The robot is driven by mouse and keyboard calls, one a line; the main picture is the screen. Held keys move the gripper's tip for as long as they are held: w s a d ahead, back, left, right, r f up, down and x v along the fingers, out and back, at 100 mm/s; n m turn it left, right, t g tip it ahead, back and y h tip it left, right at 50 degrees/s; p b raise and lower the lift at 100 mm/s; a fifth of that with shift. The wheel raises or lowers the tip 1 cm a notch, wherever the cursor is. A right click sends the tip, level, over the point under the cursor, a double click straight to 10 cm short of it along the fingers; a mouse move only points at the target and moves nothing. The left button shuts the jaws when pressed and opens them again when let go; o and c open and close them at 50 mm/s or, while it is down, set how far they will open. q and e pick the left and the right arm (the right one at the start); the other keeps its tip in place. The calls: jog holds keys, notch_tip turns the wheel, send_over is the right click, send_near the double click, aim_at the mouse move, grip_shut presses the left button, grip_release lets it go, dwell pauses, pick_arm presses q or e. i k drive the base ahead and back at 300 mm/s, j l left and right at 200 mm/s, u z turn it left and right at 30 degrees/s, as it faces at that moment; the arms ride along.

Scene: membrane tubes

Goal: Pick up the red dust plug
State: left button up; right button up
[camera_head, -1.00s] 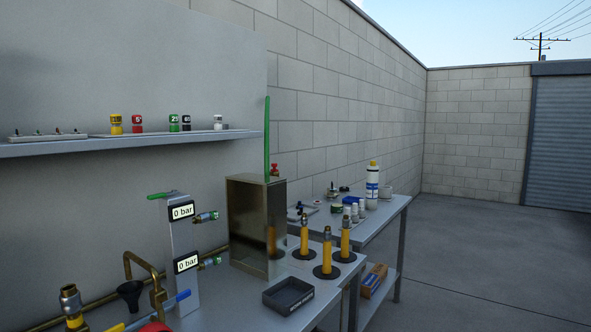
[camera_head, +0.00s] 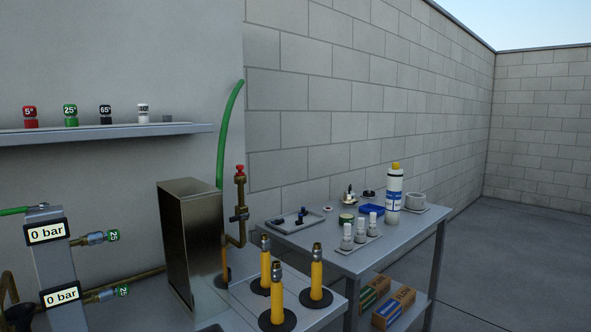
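A small red piece (camera_head: 239,168) sits on top of an upright brass pipe fitting (camera_head: 240,200), behind and right of the metal box; it may be the red dust plug, but it is too small to be sure. A red fitting marked 5° (camera_head: 30,117) stands on the wall shelf at the left. Neither of my grippers is in view.
A tall metal box (camera_head: 190,240) and yellow tubes on black bases (camera_head: 316,275) stand on the near bench. The far table (camera_head: 375,253) holds a tray (camera_head: 296,219), white pots and a white bottle (camera_head: 393,190). Gauges (camera_head: 47,232) are at left. Open floor lies right.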

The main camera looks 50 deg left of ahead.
aim_at(239, 168)
jog(key=i+u, duration=0.2)
jog(key=i, duration=0.5)
jog(key=i+l+u, duration=0.2)
jog(key=i, duration=0.5)
